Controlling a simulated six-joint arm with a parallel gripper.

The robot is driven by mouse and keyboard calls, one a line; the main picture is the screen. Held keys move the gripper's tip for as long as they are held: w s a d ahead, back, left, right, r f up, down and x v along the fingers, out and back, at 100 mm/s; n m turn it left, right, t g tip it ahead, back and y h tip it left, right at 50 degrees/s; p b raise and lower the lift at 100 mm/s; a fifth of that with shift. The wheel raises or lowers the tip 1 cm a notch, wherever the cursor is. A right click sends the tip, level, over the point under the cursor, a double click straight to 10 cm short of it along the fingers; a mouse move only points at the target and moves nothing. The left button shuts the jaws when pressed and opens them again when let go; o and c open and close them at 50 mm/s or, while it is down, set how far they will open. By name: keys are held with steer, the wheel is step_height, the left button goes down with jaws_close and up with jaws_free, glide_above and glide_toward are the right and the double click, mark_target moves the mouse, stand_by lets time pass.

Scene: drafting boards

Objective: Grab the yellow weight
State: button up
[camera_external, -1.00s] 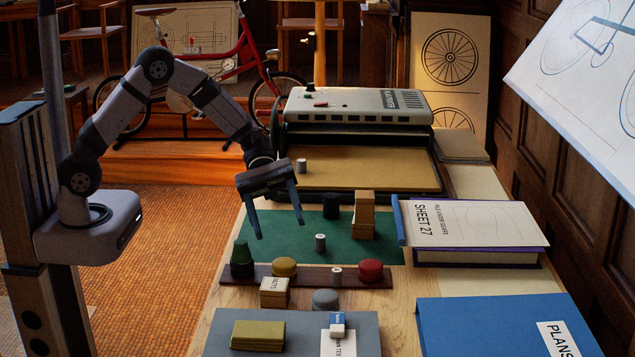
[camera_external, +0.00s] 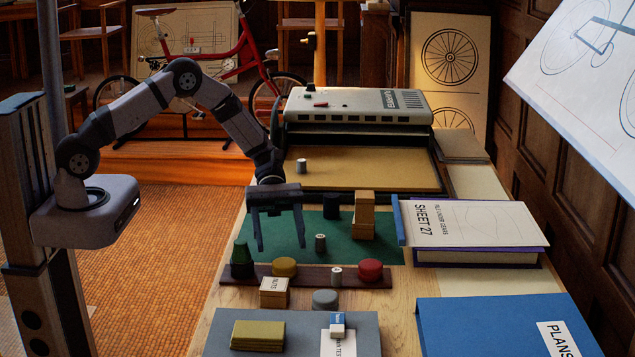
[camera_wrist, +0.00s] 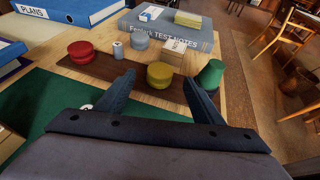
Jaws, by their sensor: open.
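The yellow weight (camera_external: 285,267) is a short round piece standing on a dark wooden strip (camera_external: 310,281), between the green cone-shaped piece (camera_external: 242,259) and the red weight (camera_external: 370,270). In the wrist view the yellow weight (camera_wrist: 160,74) shows just beyond and between my fingertips. My gripper (camera_external: 281,249) is open and empty, fingers pointing down above the green mat, close to the strip on its far side. In the wrist view my gripper (camera_wrist: 158,82) has its fingers spread wide. I cannot tell its exact height above the mat.
A small metal cylinder (camera_external: 320,243) stands on the green mat (camera_external: 383,250) right of my gripper. A wooden block (camera_external: 274,291) and grey weight (camera_external: 325,299) stand in front of the strip. Wooden blocks (camera_external: 363,218) and a dark cylinder (camera_external: 332,206) stand behind.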

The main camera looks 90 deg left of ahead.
mark_target(284, 262)
steer(key=shift+d, duration=0.45)
steer(key=shift+p+x, duration=0.8)
steer(key=shift+x, duration=1.45)
steer(key=shift+c, duration=0.3)
steer(key=shift+r, duration=0.1)
steer(key=c, duration=1.5)
